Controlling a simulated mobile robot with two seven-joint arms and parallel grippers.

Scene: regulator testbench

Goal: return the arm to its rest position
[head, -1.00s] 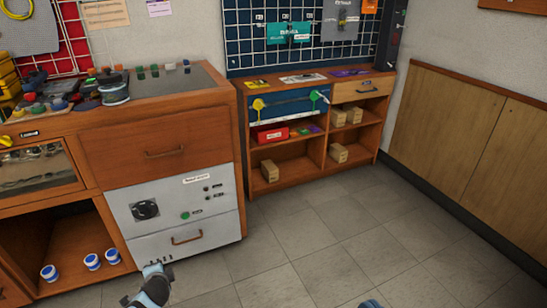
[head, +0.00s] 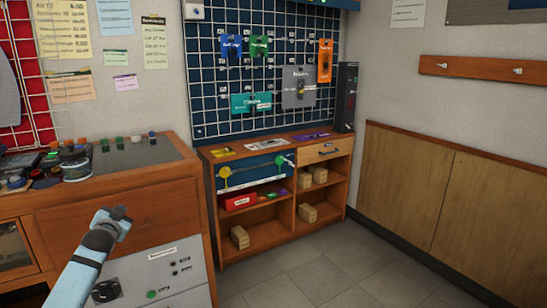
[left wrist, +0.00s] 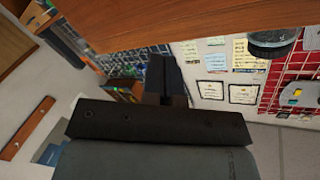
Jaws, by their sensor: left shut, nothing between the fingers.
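My left arm (head: 88,262) is light blue and comes in from the lower left of the head view. It is raised in front of the wooden drawer cabinet, and its far end overlaps the drawer front. In the left wrist view, my left gripper (left wrist: 165,66) has its two dark fingers together with nothing between them. A wooden surface (left wrist: 190,22) crosses the top of that view close to the fingers; I cannot tell whether they touch it. My right gripper is not in view.
The cabinet (head: 165,212) has a drawer and a grey panel (head: 160,275) with a knob. A low shelf unit (head: 272,218) holds several wooden blocks and a red box (head: 240,201). A pegboard (head: 210,75) hangs above it. The floor (head: 330,270) at the right is clear.

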